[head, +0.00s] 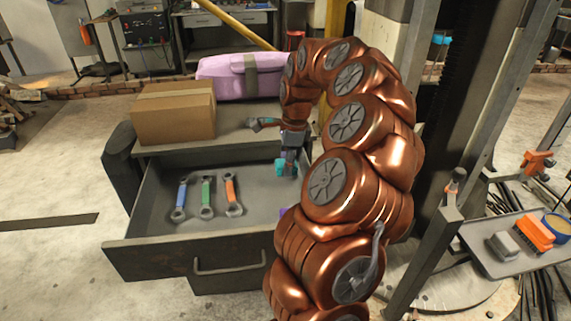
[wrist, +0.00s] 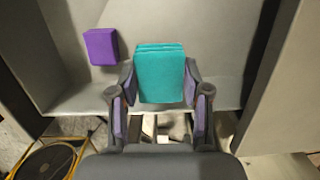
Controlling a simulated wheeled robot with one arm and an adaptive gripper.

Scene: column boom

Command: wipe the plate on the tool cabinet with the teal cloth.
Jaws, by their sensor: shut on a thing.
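My gripper (head: 288,158) points down over the open drawer (head: 190,244) of the tool cabinet (head: 185,150). It is shut on the teal cloth (head: 281,167), a folded block. In the wrist view the teal cloth (wrist: 160,72) sits between the two fingertips of my gripper (wrist: 160,84). The cloth is over the drawer's right part; I cannot tell whether it touches the drawer floor. A purple block (wrist: 101,46) lies beside it in the drawer, mostly hidden behind my arm in the head view. I see no plate in either view; my arm hides part of the cabinet.
Blue (head: 181,197), green (head: 207,197) and orange (head: 232,194) wrenches lie in the drawer's left half. A side tray (head: 515,252) holds several items.

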